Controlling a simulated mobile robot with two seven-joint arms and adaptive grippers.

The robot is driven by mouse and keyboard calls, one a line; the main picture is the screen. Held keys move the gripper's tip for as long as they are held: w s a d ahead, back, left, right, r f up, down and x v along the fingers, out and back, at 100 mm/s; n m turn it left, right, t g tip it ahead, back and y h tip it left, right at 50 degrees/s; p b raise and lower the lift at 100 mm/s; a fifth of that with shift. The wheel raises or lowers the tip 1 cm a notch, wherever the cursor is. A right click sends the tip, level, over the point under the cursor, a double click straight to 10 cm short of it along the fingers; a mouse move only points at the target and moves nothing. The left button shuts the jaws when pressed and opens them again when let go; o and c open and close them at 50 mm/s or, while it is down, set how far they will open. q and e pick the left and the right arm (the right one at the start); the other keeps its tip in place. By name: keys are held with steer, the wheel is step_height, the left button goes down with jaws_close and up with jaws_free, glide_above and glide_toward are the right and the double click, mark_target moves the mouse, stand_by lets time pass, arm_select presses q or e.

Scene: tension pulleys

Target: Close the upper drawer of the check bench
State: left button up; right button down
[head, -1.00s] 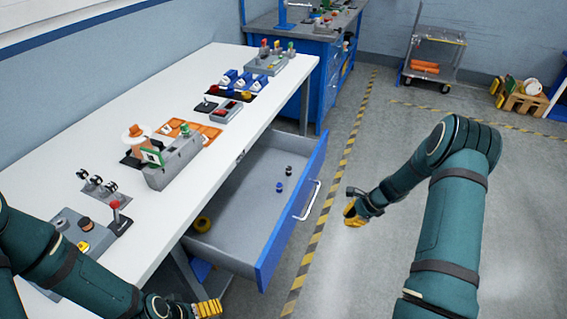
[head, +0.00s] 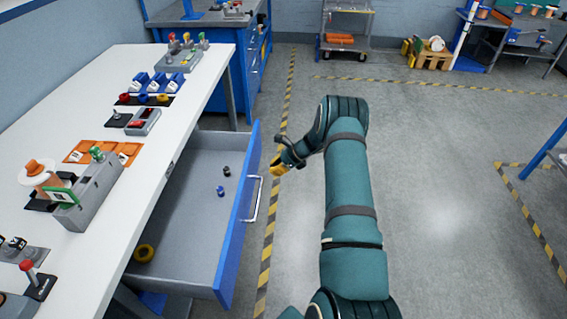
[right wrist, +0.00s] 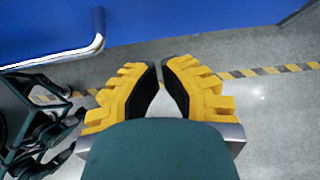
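The upper drawer (head: 190,190) of the check bench (head: 150,125) is pulled open, with a grey inside and a blue front. Its silver bar handle (head: 254,198) is on the front's outer face. My right gripper (head: 277,165) has yellow fingers and is just outside the drawer front, near the handle's far end, apart from it. In the right wrist view the fingertips (right wrist: 160,66) nearly meet, with nothing held between them. The blue drawer front (right wrist: 190,18) and the handle (right wrist: 60,57) show beyond them. My left gripper is out of view.
Fixtures and parts stand on the bench top. A blue cabinet (head: 225,75) and a cart (head: 343,35) are farther back. The floor beside the drawer is clear.

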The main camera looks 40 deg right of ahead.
mark_target(254, 173)
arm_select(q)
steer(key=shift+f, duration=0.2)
arm_select(e)
steer(key=shift+w+a+f, duration=0.3)
steer(key=shift+w+a, duration=0.55)
steer(key=shift+w, duration=0.2)
steer(key=shift+w+a+f, duration=0.25)
steer(key=shift+w+a, duration=0.6)
steer(key=shift+w, duration=0.15)
steer(key=shift+a, duration=0.1)
